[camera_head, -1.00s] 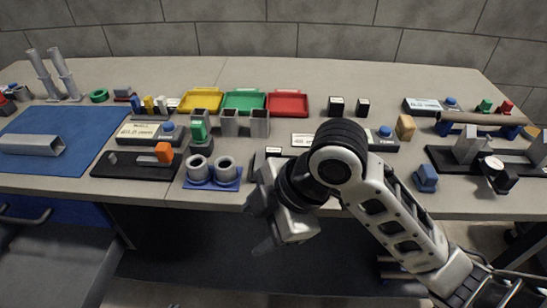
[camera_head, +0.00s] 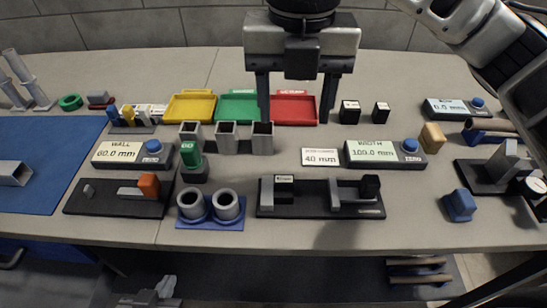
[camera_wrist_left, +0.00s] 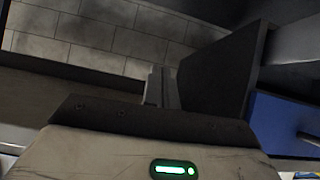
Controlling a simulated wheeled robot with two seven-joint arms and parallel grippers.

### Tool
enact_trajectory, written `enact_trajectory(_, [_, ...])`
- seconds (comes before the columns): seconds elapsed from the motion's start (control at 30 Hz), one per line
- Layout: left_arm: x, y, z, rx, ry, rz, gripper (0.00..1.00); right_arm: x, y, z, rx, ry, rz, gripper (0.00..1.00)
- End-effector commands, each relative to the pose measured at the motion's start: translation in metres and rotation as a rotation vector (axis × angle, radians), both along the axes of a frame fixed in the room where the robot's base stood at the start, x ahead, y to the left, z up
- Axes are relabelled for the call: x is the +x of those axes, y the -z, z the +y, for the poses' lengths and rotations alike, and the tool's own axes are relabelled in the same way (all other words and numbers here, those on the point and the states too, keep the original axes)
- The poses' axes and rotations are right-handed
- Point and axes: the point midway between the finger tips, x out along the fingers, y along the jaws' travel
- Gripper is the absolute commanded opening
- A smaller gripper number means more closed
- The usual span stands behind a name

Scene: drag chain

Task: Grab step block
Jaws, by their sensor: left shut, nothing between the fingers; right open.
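No label in view marks a part as the step block, and I cannot tell for sure which it is. Candidates in the head view are a tan block (camera_head: 432,137) right of the width display and a blue block (camera_head: 460,205) near the front edge. My right gripper (camera_head: 296,112) points down over the table's middle, fingers wide apart, empty, in front of the red tray (camera_head: 292,107). My left gripper (camera_head: 150,296) is low at the bottom left, below the table's front edge, shut and empty. The left wrist view shows its fingers (camera_wrist_left: 162,88) together.
A black measuring fixture (camera_head: 320,212) lies front centre, with the width display (camera_head: 385,153) behind it. Three grey square tubes (camera_head: 226,137) and a blue base with two rings (camera_head: 210,222) stand left of it. Two black blocks (camera_head: 349,112) stand right of the trays.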

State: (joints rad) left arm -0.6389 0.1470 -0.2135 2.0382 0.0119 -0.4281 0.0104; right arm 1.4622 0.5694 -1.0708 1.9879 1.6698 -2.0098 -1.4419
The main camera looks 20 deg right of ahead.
Motion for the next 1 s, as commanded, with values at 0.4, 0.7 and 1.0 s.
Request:
enact_trajectory(0.4, [-0.015, 0.017, -0.001, -0.001, 0.003, 0.042, 0.0, -0.001, 0.072, 0.0, -0.003, -0.001, 0.005, 0.57])
enact_trajectory(0.7, [-0.013, 0.014, -0.002, -0.003, 0.006, 0.032, 0.0, 0.0, 0.106, 0.0, -0.002, -0.002, 0.001, 0.57])
enact_trajectory(1.0, [-0.009, 0.01, -0.002, -0.003, 0.006, 0.018, 0.0, 0.003, 0.143, 0.007, -0.002, -0.003, 0.003, 0.57])
